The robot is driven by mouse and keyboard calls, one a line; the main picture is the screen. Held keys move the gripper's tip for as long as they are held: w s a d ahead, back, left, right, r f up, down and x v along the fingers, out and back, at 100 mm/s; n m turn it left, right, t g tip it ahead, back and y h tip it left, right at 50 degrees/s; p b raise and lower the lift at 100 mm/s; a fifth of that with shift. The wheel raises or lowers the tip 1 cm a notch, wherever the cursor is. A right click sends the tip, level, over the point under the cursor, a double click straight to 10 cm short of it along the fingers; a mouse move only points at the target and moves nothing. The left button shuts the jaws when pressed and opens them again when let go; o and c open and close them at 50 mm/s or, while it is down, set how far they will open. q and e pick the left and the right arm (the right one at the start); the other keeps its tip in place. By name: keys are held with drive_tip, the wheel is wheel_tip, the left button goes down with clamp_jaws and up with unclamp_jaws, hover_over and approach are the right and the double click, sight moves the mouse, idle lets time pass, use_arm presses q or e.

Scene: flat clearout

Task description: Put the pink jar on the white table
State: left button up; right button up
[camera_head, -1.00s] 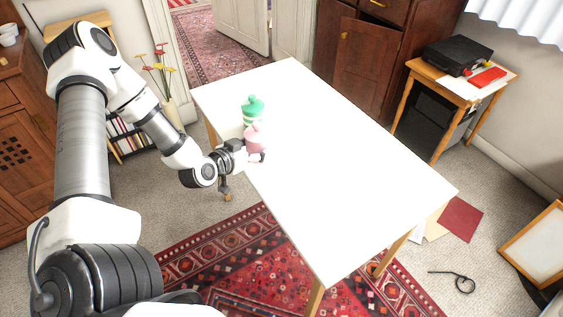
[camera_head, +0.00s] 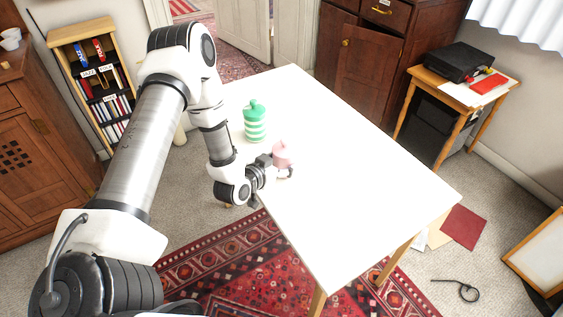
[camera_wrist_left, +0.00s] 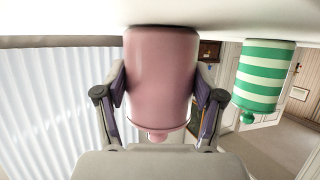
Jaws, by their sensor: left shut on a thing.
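The pink jar (camera_head: 282,152) is over the white table (camera_head: 350,185), near its left edge. My left gripper (camera_head: 278,168) is shut on the pink jar from the side. In the left wrist view, which is upside down, the fingers lie on both sides of the pink jar (camera_wrist_left: 160,75), with its lid knob toward the bottom of the picture. The jar looks upright, and its base is at or very close to the white tabletop (camera_wrist_left: 225,14); I cannot tell whether it touches. My right gripper is not in view.
A green-and-white striped jar (camera_head: 255,122) stands on the table, left of the pink jar and further back. It also shows in the left wrist view (camera_wrist_left: 262,78). The middle and right of the tabletop are clear. A side table (camera_head: 425,78) stands beyond.

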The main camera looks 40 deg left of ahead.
use_arm(q)
drive_tip(key=o, duration=1.3)
drive_tip(key=shift+f, duration=0.15)
drive_tip(key=shift+r, duration=0.3)
drive_tip(key=shift+s, duration=0.35)
drive_tip(key=p+v, duration=0.2)
drive_tip(key=v, duration=0.9)
drive_tip(key=shift+r, duration=0.15)
drive_tip(key=shift+s, duration=0.1)
